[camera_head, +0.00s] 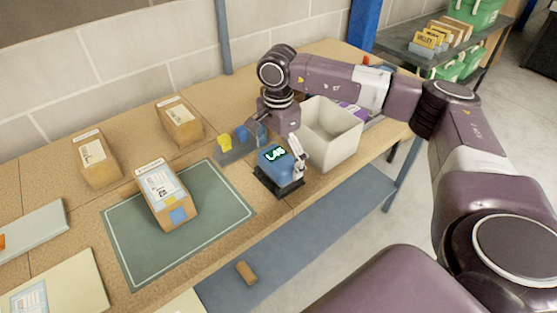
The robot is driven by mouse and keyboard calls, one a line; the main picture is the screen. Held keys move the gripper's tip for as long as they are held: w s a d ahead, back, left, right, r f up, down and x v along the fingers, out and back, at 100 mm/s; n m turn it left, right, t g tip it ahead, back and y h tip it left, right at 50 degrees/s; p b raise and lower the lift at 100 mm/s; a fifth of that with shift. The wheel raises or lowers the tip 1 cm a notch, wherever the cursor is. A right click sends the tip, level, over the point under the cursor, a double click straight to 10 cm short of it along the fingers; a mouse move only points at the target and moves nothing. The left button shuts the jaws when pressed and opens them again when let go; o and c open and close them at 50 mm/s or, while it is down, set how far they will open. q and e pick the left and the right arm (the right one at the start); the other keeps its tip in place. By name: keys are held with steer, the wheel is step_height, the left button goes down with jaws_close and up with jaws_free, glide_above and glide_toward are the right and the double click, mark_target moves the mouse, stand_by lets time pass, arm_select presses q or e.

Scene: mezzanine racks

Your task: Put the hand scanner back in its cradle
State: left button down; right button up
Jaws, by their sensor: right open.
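My right gripper (290,152) points down at the bench's front edge, open, with a grey finger on the right side of a blue block-shaped device (270,162). This device has a glowing "LAB" marking and sits on a black base (283,188). I cannot tell whether the finger touches it. Just behind, a low grey holder (232,157) carries a yellow piece (224,142) and blue pieces (242,137), partly hidden by my gripper. I cannot tell for certain which of these is the hand scanner or its cradle. My left gripper is not in view.
A green mat (125,245) bears a labelled carton (166,195). Two more cartons (95,160) (180,122) stand behind. A white bin (335,140) stands right of my gripper.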

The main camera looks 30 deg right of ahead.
step_height(320, 180, up, 11)
stand_by(0.3)
